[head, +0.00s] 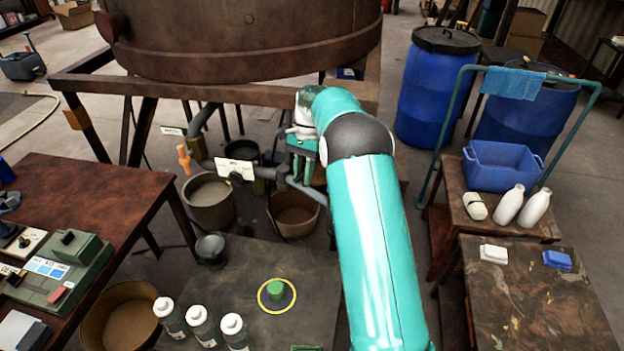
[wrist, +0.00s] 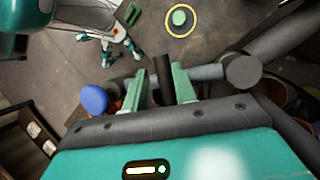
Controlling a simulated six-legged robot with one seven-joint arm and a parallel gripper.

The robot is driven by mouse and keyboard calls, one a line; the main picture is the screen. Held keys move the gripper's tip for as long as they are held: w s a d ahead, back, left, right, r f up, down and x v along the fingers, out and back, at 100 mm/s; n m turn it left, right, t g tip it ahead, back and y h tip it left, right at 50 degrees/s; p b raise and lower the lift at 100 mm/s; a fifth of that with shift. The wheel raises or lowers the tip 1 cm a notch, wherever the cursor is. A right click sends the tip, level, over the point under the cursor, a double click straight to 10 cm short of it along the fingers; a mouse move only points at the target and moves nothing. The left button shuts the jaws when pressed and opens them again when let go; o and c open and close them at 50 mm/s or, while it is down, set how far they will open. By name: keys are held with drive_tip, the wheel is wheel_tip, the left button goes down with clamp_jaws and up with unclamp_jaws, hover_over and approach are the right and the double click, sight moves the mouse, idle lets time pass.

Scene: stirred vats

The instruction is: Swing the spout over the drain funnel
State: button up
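The grey spout pipe (head: 303,190) runs below the vat, partly hidden behind my gripper and arm. In the wrist view, a grey pipe (wrist: 207,73) crosses beyond my fingers to a round dark end at the right. My gripper (head: 302,170) points down above the pipe; in the wrist view its two green fingers (wrist: 160,88) stand apart. A dark upright piece lies between them, with a gap showing; I see no firm grip.
A orange-handled valve (head: 184,160) is at the left. A green knob in a yellow ring (head: 277,293) and white bottles (head: 200,322) are in front. Side tables flank the area.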

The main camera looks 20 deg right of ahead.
drive_tip(key=o, duration=0.5)
drive_tip(key=s+r, duration=0.1)
drive_tip(key=r, duration=0.1)
drive_tip(key=s+r, duration=0.2)
drive_tip(key=shift+a+r, duration=0.1)
drive_tip(key=shift+a, duration=0.1)
drive_tip(key=shift+c, duration=0.2)
drive_tip(key=s+r, duration=0.2)
drive_tip(key=shift+s+a+r, duration=0.15)
drive_tip(key=shift+s+r, duration=0.25)
drive_tip(key=c, duration=0.5)
drive_tip(key=shift+o, duration=0.2)
drive_tip(key=s+a+r, duration=0.1)
drive_tip(key=s+r, duration=0.2)
drive_tip(key=s, duration=0.5)
drive_tip(key=shift+a, duration=0.15)
